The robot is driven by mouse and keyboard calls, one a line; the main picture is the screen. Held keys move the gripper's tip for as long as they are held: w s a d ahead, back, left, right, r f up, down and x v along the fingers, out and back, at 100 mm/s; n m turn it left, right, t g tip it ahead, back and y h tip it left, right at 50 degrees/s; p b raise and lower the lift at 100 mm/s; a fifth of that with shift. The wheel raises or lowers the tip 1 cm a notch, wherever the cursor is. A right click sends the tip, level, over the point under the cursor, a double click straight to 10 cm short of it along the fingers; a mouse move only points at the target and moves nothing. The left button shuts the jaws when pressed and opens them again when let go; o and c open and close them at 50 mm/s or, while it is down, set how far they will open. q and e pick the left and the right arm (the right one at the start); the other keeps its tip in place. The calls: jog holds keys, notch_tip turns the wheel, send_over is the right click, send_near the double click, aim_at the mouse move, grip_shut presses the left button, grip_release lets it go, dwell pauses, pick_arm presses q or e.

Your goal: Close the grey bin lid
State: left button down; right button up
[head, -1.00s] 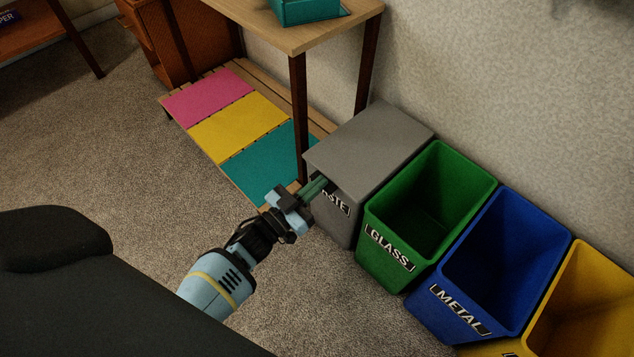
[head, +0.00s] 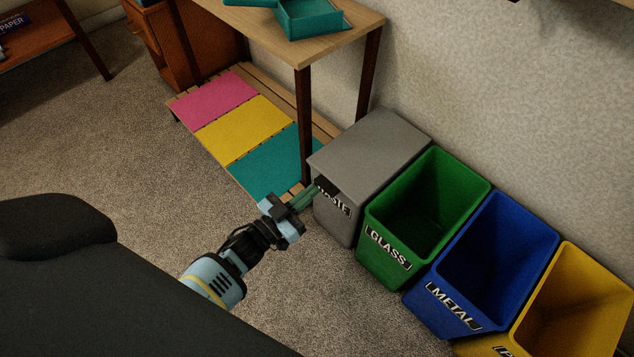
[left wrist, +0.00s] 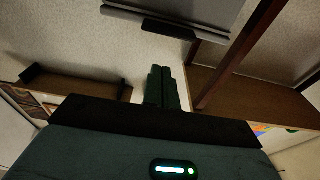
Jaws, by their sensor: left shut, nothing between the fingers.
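The grey waste bin (head: 331,219) stands against the wall at the left end of the bin row. Its flat grey lid (head: 372,145) lies down over the top, and no opening shows. My left gripper (head: 316,191) is shut and empty. It is at the bin's front, below the lid's front edge, and its fingertips cover part of the label. Whether they touch the bin I cannot tell. In the left wrist view the shut fingers (left wrist: 163,88) point toward a grey surface at the top, probably the bin. My right gripper is out of view.
Open green (head: 385,262), blue (head: 430,303) and yellow (head: 603,315) bins stand to the right. A wooden table (head: 340,40) with a teal tray (head: 310,20) stands behind and left. Its leg (head: 305,120) is close to the grey bin. Carpet is clear on the left.

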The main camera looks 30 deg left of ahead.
pick_arm(q)
jog(key=shift+f+v, duration=0.25)
jog(key=shift+v, duration=1.2)
jog(key=shift+f+v, duration=0.25)
jog(key=shift+v, duration=1.25)
jog(key=shift+w, duration=0.1)
